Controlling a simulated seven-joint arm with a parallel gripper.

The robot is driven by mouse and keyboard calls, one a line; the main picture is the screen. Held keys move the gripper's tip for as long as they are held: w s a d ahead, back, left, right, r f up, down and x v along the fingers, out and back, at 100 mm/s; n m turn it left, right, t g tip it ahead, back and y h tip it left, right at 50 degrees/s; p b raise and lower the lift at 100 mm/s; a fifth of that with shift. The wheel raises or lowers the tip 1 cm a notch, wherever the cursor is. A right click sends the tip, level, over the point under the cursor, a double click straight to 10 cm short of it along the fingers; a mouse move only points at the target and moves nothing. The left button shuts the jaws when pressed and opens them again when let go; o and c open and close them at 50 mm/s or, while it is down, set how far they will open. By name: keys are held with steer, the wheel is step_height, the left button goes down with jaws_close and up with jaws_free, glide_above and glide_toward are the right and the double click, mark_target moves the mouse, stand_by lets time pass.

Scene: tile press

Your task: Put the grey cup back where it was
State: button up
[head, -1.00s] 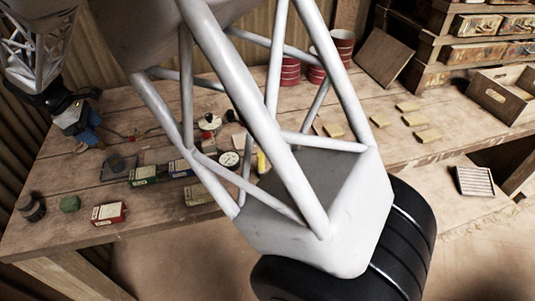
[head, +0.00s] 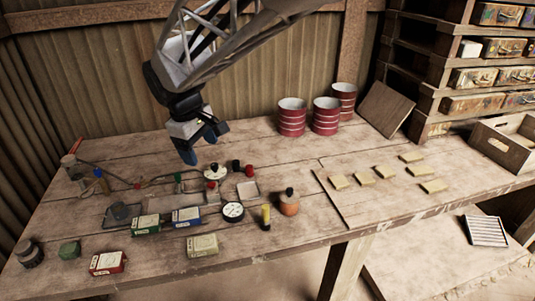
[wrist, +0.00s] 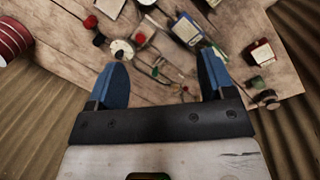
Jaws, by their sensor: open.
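My gripper (head: 205,145) hangs above the back middle of the bench in the head view. Its two blue fingers are apart with nothing between them; they also show in the wrist view (wrist: 162,75). I cannot pick out a plainly grey cup. The closest match is a dark grey, round, cup-like container (head: 28,252) at the bench's front left corner. A dark round thing at the right in the wrist view (wrist: 267,100) looks like the same one. It stands well apart from my gripper, and I cannot see inside it.
Several red striped tins (head: 292,117) stand at the back. Small boxes, such as a red one (head: 107,263) and a green one (head: 146,225), lie at the front left. A dial (head: 233,211) and wires lie mid-bench. Tan tiles (head: 385,171) lie right.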

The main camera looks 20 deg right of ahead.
steer(key=s+d+f+m+t, duration=0.1)
steer(key=s+d+m, duration=0.4)
steer(key=s+d, duration=0.4)
steer(key=s+d+f+m+y, duration=0.1)
steer(key=s+d+m, duration=0.4)
steer(key=s+d, duration=0.4)
steer(key=shift+s+d+f+t+y, duration=0.2)
steer(key=shift+s+f+t+y, duration=0.15)
steer(key=shift+s, duration=2.85)
